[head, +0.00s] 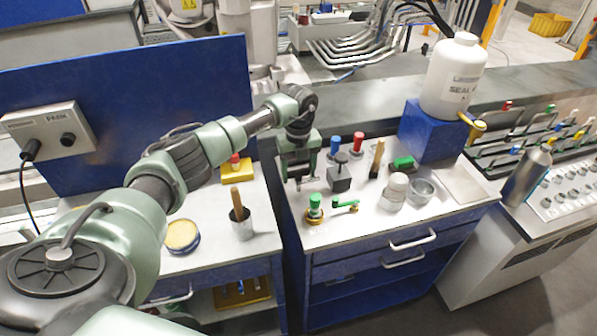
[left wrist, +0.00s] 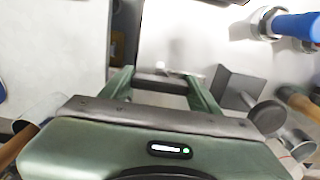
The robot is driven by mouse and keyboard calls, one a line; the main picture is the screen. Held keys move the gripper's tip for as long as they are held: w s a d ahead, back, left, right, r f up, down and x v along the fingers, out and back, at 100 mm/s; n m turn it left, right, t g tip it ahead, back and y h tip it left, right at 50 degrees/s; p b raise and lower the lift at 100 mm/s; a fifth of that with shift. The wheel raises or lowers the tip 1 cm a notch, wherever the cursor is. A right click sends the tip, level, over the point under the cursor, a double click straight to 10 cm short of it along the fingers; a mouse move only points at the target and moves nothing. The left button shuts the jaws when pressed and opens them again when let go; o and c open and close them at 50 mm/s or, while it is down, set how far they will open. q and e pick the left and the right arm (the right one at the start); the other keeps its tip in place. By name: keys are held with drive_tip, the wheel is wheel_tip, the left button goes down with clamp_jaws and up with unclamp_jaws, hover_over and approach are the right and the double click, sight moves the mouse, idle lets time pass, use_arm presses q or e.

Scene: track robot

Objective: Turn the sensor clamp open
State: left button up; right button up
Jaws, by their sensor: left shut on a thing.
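My left gripper (head: 298,181) points down over the left part of the right-hand workbench. In the left wrist view its two green fingers (left wrist: 160,84) are shut on a small grey part (left wrist: 160,76), which seems to be the sensor clamp. The fingers hide most of this part, and I cannot tell how far it is turned. My right gripper is not in view.
A green-topped fitting (head: 315,206) and a small green-handled valve (head: 345,204) stand in front of the gripper. A dark grey block with a knob (head: 340,178) is close on its right. Blue (head: 335,143) and red (head: 358,141) handles stand behind. A white bottle (head: 453,75) sits farther right.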

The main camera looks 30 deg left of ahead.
use_arm(q)
drive_tip(key=o, duration=1.4)
wheel_tip(320, 180, up, 7)
drive_tip(key=shift+b, duration=1.15)
drive_tip(key=shift+r, duration=0.45)
drive_tip(key=shift+f, duration=0.1)
